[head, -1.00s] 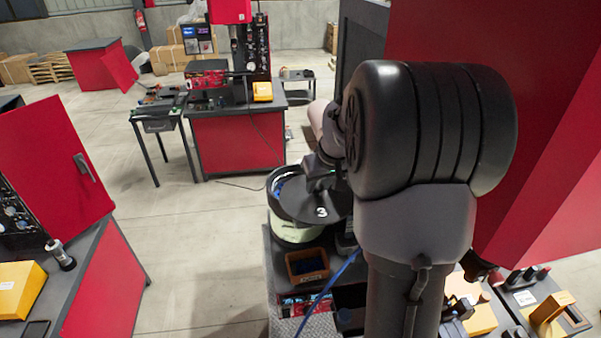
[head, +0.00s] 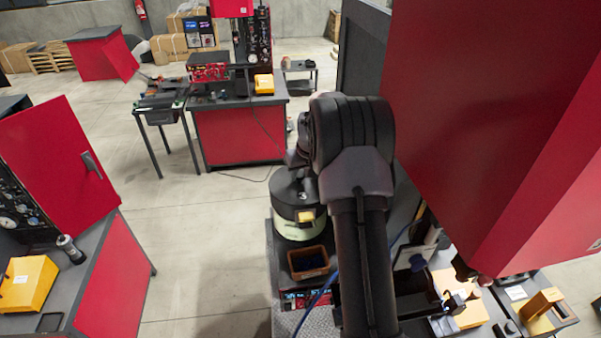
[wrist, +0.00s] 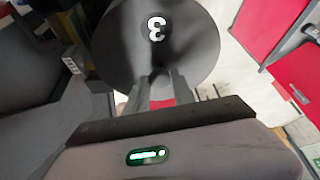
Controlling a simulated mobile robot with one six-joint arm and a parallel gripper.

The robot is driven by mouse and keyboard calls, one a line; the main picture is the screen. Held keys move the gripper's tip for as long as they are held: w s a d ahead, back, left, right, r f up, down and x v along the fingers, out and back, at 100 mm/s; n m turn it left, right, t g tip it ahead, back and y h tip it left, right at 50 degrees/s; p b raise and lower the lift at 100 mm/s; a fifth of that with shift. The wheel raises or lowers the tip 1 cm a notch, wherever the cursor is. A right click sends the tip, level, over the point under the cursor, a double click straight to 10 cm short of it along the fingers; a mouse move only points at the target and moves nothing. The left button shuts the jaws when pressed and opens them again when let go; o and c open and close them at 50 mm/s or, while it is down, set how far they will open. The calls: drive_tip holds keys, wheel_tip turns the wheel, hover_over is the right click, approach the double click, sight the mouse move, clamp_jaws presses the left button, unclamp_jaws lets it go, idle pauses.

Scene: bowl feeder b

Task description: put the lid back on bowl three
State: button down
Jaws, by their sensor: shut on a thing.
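The dark round lid marked with a white 3 (wrist: 190,45) fills the upper middle of the wrist view. My gripper (wrist: 160,85) is shut on the lid at its near part, with both fingers against it. In the head view, bowl three (head: 297,230) is a pale green drum with a dark upper rim, left of my arm. The dark lid (head: 289,186) covers the top of the bowl there, partly hidden by my wrist. I cannot tell whether it rests on the rim or hovers just above it. My fingertips are hidden in the head view.
A brown bin (head: 308,263) with dark blue contents stands just in front of the bowl. A large red cabinet (head: 480,110) rises close on the right. Yellow and grey items (head: 460,300) crowd the bench at lower right. The floor left of the bowl is clear.

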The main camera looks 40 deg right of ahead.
drive_tip(key=c, duration=1.1)
unclamp_jaws()
drive_tip(key=shift+f, duration=0.15)
drive_tip(key=shift+o, duration=0.2)
